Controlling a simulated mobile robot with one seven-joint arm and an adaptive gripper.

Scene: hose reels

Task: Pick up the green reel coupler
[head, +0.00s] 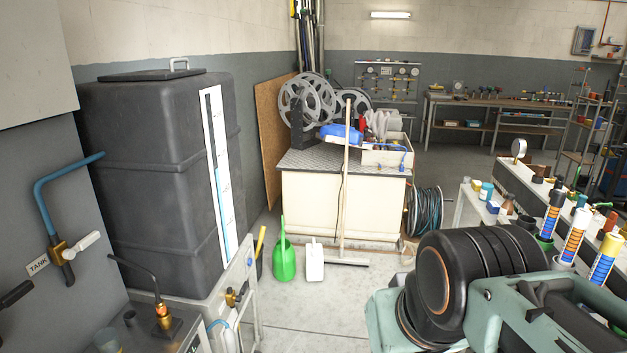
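I cannot pick out the green reel coupler for certain. A small green piece (602,205) shows at the far right, among fittings on the right-hand bench, too small to identify. A green collar (545,241) sits at the foot of a blue-and-orange banded cylinder on the same bench. My own arm fills the lower right and hides part of this bench. My gripper is not in view, so its hold and its distance to the coupler cannot be seen.
A large dark tank (150,180) stands at left. A cabinet (330,205) carries grey reels (306,102) and a crate (386,158). The middle floor is clear.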

